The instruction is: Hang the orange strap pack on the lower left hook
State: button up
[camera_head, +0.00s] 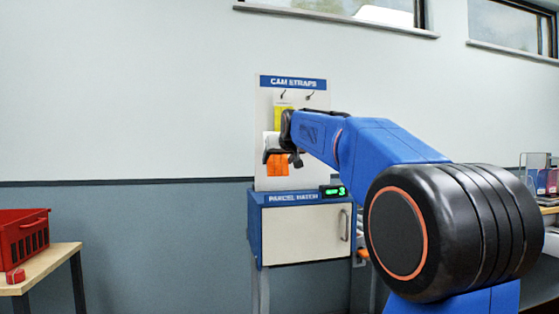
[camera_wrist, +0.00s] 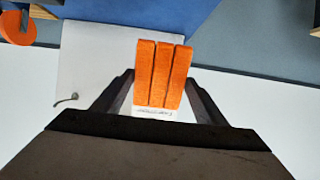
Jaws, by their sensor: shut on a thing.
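My gripper (camera_head: 283,156) is in front of the white strap board (camera_head: 263,180), below its upper hooks. It is shut on the orange strap pack (camera_head: 277,164). In the wrist view the pack (camera_wrist: 163,72) sits between the two dark fingers, its straps side by side above a white label. A metal hook (camera_wrist: 67,100) shows on the board to the left of the pack, apart from it; I cannot tell which hook it is. In the head view the lower left hook is hidden behind my gripper and arm.
A yellow pack (camera_head: 282,116) hangs at the upper left hook. The upper right hook (camera_head: 310,94) looks bare. Below stands the blue parcel hatch (camera_head: 301,234) with a lit green display (camera_head: 333,191). A red crate (camera_head: 24,238) stands on a table at left.

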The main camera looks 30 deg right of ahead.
aim_at(277, 157)
jog(key=shift+w+d+f, duration=0.1)
jog(key=shift+w+d, duration=0.2)
jog(key=shift+w, duration=0.7)
jog(key=shift+w+d+f, duration=0.1)
jog(key=shift+w+d, duration=0.15)
jog(key=shift+w, duration=0.7)
jog(key=shift+w+d+f, duration=0.15)
jog(key=shift+w+f, duration=0.2)
jog(key=shift+w, duration=0.25)
jog(key=o, duration=1.2)
jog(key=shift+c, duration=0.2)
jog(key=v, duration=1.7)
jog(key=shift+s, duration=0.2)
jog(key=s+a+f+n+g+y, duration=0.1)
jog(key=s+a+f, duration=0.4)
jog(key=s+f, duration=0.7)
jog(key=s+a+f+n+g+y, duration=0.1)
jog(key=s+a+f+g, duration=0.3)
jog(key=s+f, duration=0.8)
jog(key=s+a+f+n+g+y, duration=0.1)
jog(key=s+a+f, duration=0.7)
jog(key=f, duration=1.8)
jog(key=s+g, duration=0.1)
jog(key=s, duration=0.3)
jog(key=shift+a+g+y, duration=0.25)
jog(key=shift+g+y, duration=0.05)
jog(key=shift+g, duration=0.1)
